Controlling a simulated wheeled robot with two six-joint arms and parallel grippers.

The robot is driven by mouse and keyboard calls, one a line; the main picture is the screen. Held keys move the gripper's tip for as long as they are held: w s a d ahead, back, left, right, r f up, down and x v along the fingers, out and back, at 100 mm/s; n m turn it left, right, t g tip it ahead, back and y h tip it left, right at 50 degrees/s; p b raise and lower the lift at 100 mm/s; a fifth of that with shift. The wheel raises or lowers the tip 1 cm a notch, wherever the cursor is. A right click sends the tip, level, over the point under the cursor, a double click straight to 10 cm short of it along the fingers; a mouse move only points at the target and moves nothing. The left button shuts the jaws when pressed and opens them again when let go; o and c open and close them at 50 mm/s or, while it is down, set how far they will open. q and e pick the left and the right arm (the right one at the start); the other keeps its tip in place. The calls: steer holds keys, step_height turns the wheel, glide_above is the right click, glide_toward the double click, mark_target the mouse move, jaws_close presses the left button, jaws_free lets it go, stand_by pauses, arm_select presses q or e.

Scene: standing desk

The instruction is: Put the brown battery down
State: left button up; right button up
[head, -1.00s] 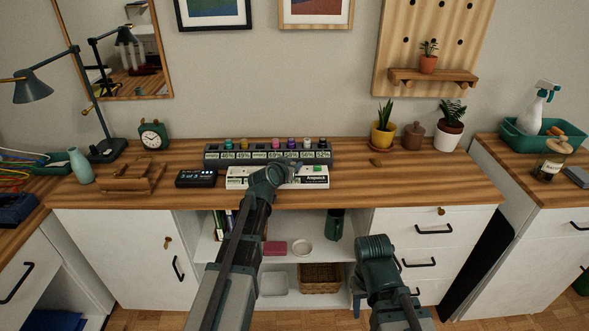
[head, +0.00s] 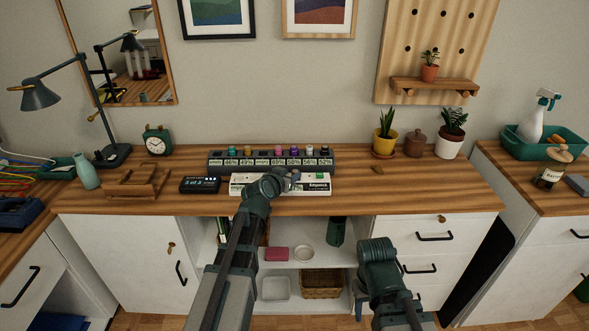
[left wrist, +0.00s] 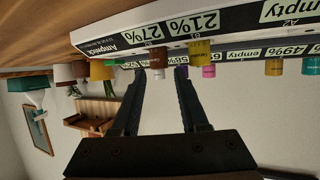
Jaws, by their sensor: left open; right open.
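The brown battery (left wrist: 158,58) stands in the white charger (left wrist: 110,36), at the slot marked 27%, in the left wrist view. That view is upside down. My left gripper (left wrist: 161,74) is open, with one finger on each side of the brown battery. A gold-brown battery (left wrist: 200,50) stands beside it at the 21% slot. In the head view my left gripper (head: 287,181) is over the white charger (head: 318,190) and hides its middle. My right gripper (head: 377,250) hangs in front of the desk, away from the batteries; its fingers are hard to make out.
The dark charger (head: 217,168) behind holds several batteries, among them a purple one (left wrist: 181,72) and a pink one (left wrist: 208,71). A small black display (head: 199,185) and a wooden stand (head: 137,184) are to the left. The desk right of the chargers is mostly clear.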

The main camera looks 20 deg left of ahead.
arm_select(q)
steer(key=p+v, duration=0.2)
steer(key=v, duration=0.5)
steer(key=s+d+f+m+g+h, duration=0.1)
steer(key=s+d+f+m+g, duration=0.1)
steer(key=s+d+f+g, duration=0.45)
steer(key=s+d+f+m+g+h, duration=0.15)
steer(key=s+d+f, duration=0.3)
steer(key=d, duration=0.55)
steer(key=s+d+f+g+y, duration=0.1)
steer(key=s+g+y, duration=0.4)
steer(key=s, duration=0.9)
steer(key=shift+s+d+f+n+g, duration=0.15)
steer(key=shift+d+f+n+g, duration=0.15)
steer(key=shift+f+n+g, duration=0.3)
